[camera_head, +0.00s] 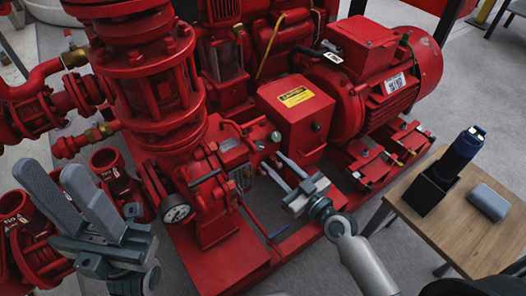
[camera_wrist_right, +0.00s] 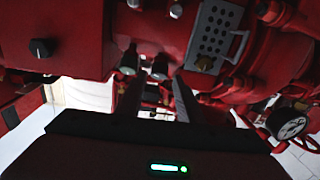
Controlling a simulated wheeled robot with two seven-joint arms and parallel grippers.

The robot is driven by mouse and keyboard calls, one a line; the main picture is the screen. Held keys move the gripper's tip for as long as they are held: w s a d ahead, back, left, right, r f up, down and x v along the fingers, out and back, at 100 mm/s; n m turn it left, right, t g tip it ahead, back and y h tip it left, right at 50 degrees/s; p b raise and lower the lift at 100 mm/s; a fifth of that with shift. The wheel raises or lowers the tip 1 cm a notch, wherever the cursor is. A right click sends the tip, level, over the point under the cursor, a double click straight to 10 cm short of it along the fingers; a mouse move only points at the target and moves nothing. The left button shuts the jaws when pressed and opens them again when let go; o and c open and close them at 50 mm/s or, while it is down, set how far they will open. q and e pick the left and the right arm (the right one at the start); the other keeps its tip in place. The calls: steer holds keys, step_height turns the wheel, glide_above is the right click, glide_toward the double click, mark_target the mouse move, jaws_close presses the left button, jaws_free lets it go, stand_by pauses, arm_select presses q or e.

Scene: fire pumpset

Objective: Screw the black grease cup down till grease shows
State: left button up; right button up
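Two small round-topped fittings sit side by side on the red pump housing beside the box with the yellow label. One fitting (camera_head: 276,137) looks grey-green and the other (camera_head: 260,145) darker. Which is the black grease cup, I cannot tell. In the right wrist view two small dark fittings, one (camera_wrist_right: 128,66) and another (camera_wrist_right: 160,68), show near the fingertips. My right gripper (camera_head: 272,161) is open, its fingers pointing at the fittings from just in front; contact cannot be made out. No grease can be made out. My left gripper (camera_head: 54,170) is open and empty at the lower left.
A red box (camera_head: 296,105) with a black knob (camera_wrist_right: 41,48) and the red motor (camera_head: 380,75) stand behind. A pressure gauge (camera_head: 177,214) is left of my right gripper. A wooden table (camera_head: 470,235) at right holds a blue-black tool (camera_head: 455,160) and a grey case (camera_head: 488,202).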

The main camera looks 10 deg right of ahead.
mark_target(258, 146)
steer(key=shift+x, duration=3)
steer(key=shift+c, duration=0.5)
steer(key=c, duration=0.7)
